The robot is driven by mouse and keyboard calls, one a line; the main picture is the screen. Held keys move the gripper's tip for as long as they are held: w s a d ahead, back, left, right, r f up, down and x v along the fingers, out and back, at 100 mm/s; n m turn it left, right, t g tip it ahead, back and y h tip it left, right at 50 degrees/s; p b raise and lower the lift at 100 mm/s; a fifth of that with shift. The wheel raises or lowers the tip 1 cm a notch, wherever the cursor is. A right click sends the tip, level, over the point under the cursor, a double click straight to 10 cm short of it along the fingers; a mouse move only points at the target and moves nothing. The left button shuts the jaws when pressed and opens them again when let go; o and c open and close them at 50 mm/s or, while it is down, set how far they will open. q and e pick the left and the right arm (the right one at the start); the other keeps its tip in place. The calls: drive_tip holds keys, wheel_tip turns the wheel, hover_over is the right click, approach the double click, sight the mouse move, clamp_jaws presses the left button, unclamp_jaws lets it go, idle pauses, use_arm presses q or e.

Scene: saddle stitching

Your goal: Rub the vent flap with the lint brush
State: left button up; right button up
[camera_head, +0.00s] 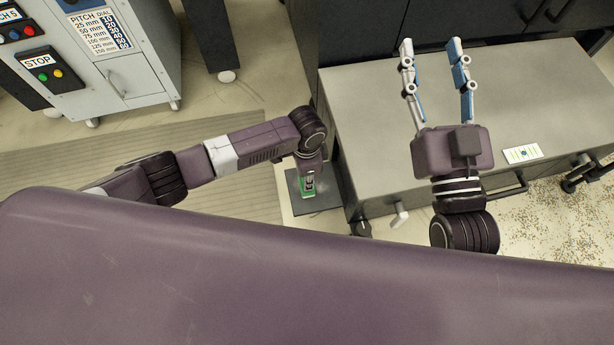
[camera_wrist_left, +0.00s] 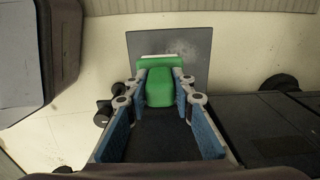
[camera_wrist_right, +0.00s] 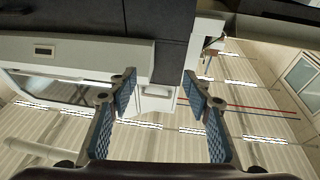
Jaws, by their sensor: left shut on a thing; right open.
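The lint brush (camera_wrist_left: 160,88), with a green handle and a white edge at its far end, is held between the blue-padded fingers of my left gripper (camera_wrist_left: 160,80). In the head view, a little of the green brush (camera_head: 304,186) shows below my left wrist. A flat dark-grey square panel (camera_wrist_left: 197,48), which looks like the vent flap, lies just beyond the brush's white edge and has a pale dusty patch. The panel also shows in the head view (camera_head: 327,200). I cannot tell whether brush and panel touch. My right gripper (camera_head: 432,48) is open and empty above the workbench.
A grey workbench (camera_head: 370,125) on castors stands to the right of the panel, with a small white card (camera_head: 522,154) on it. A control cabinet (camera_head: 130,60) with buttons stands at upper left. A ribbed mat (camera_head: 235,140) covers floor left of the panel.

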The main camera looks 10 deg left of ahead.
use_arm(q)
drive_tip(key=shift+r+p, duration=0.35)
drive_tip(key=shift+p, duration=0.05)
drive_tip(key=shift+r+p, duration=0.2)
drive_tip(key=shift+p, duration=0.1)
drive_tip(key=shift+r, duration=0.25)
drive_tip(key=shift+r+p, duration=0.25)
drive_tip(key=shift+p, duration=0.35)
use_arm(e)
drive_tip(key=shift+s+d+f+g+h, duration=0.6)
drive_tip(key=shift+d+f+g+h, duration=0.6)
drive_tip(key=shift+f+g, duration=3.9)
use_arm(q)
drive_tip(key=shift+r+p, duration=0.3)
drive_tip(key=shift+p, duration=0.05)
drive_tip(key=shift+r, duration=0.2)
drive_tip(key=shift+r+p, duration=0.2)
drive_tip(key=shift+p, duration=0.3)
drive_tip(key=shift+r+p, duration=0.25)
drive_tip(key=shift+p, duration=0.05)
use_arm(e)
drive_tip(key=s+d+f+g+h, duration=0.1)
drive_tip(key=s+d+f+g, duration=0.2)
drive_tip(key=s+f, duration=0.6)
drive_tip(key=shift+s+d+f+m+h, duration=0.2)
drive_tip(key=shift+d+f+m+h, duration=0.3)
drive_tip(key=shift+f, duration=1.5)
drive_tip(key=shift+d, duration=0.1)
